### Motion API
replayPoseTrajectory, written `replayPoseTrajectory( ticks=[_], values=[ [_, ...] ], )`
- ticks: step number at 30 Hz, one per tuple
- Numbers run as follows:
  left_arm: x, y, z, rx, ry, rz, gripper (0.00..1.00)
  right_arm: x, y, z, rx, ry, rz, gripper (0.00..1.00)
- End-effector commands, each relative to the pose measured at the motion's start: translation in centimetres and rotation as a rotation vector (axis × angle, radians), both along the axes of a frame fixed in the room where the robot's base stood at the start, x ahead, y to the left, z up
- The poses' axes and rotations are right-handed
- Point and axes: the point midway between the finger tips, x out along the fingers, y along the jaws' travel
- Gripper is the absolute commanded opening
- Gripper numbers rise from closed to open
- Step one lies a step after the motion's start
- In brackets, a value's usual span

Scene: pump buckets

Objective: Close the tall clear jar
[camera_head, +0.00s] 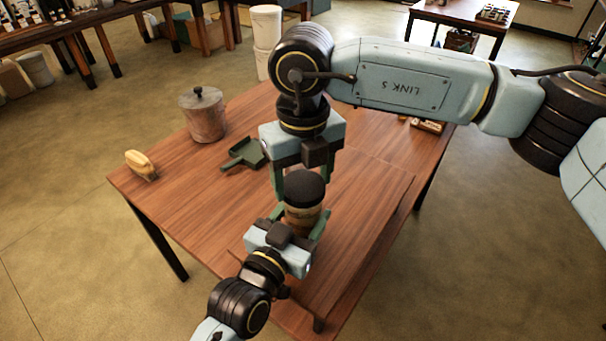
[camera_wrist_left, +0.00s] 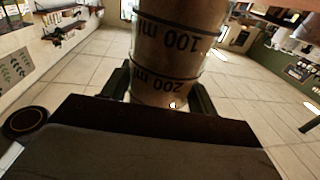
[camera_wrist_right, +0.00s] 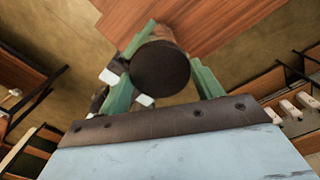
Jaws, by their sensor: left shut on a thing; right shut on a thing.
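The tall clear jar (camera_head: 302,219) is upright near the table's front, with brownish contents visible through its wall. In the left wrist view the jar (camera_wrist_left: 178,45) shows 100 ml and 200 ml marks. My left gripper (camera_head: 298,227) is shut around its body from the front. A round black lid (camera_head: 304,187) is at the jar's mouth; I cannot tell whether it is fully seated. My right gripper (camera_head: 303,178) is shut on the lid from behind. In the right wrist view the lid (camera_wrist_right: 160,67) sits between the green fingers and hides the jar's mouth.
A dark green dustpan (camera_head: 244,155), a lidded brown canister (camera_head: 204,116) and a yellow brush-like object (camera_head: 141,164) stand on the wooden table (camera_head: 185,205). White buckets (camera_head: 265,27) are behind it. The table's left front is clear.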

Motion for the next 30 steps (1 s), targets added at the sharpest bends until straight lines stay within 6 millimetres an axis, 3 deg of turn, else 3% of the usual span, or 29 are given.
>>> replayPoseTrajectory(
  ticks=[24,30],
  values=[
    [0.01,0.06,-0.07,0.001,0.002,0.001,0.00,0.02,0.00,-0.02,0.002,0.000,-1.593,0.44],
    [0.01,0.06,-0.07,0.001,0.002,0.001,0.00,0.03,0.00,0.00,0.002,0.001,-1.883,0.44]
  ],
)
